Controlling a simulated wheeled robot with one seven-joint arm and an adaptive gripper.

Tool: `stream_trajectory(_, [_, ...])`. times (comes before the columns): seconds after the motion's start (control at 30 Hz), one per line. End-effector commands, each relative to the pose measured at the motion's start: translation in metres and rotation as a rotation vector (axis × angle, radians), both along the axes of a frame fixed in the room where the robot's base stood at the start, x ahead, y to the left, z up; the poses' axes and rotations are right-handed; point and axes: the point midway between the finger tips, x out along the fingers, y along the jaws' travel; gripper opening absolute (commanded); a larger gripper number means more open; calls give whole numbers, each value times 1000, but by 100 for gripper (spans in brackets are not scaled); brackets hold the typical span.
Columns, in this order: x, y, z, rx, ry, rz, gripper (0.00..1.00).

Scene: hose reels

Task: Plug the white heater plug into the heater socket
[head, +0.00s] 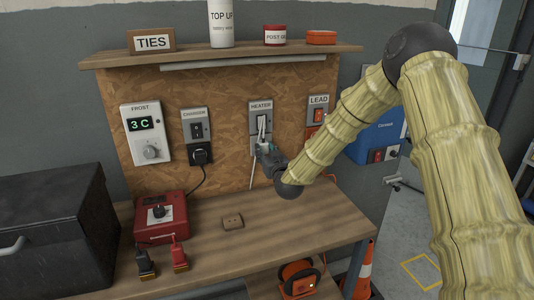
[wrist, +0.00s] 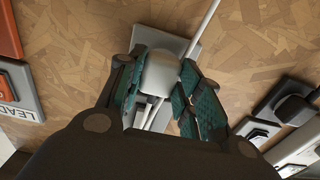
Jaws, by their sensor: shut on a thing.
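The heater socket (head: 261,113) is a grey plate labelled HEATER on the wooden backboard. My gripper (head: 266,148) is at the lower part of this plate. In the wrist view my gripper (wrist: 160,88) is shut on the white heater plug (wrist: 159,72), with a textured teal finger on each side. A pale plate (wrist: 150,39) shows just behind the plug. White cable runs past the plug in the wrist view, and thin white lines show at the plate in the head view. The plug's pins and the socket holes are hidden, so I cannot tell whether the plug is seated.
The charger socket (head: 196,125) with a black plug (head: 201,153) is left of the heater socket. The LEAD switch (head: 318,113) is to the right. A shelf (head: 225,56) is above.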

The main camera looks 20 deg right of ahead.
Motion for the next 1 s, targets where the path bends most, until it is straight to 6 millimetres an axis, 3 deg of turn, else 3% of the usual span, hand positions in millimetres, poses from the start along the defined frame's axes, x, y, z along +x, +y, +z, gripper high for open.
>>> stream_trajectory(0.37, [6, 0, -1, 0, 1, 1, 14])
stream_trajectory(0.4, [5, 0, 0, 0, 1, 0, 41])
stream_trajectory(0.5, [5, 0, 0, 0, 1, 0, 59])
stream_trajectory(0.87, [4, 0, 0, 0, 1, 0, 60])
stream_trajectory(1.0, [-6, 0, 0, 0, 1, 0, 60])
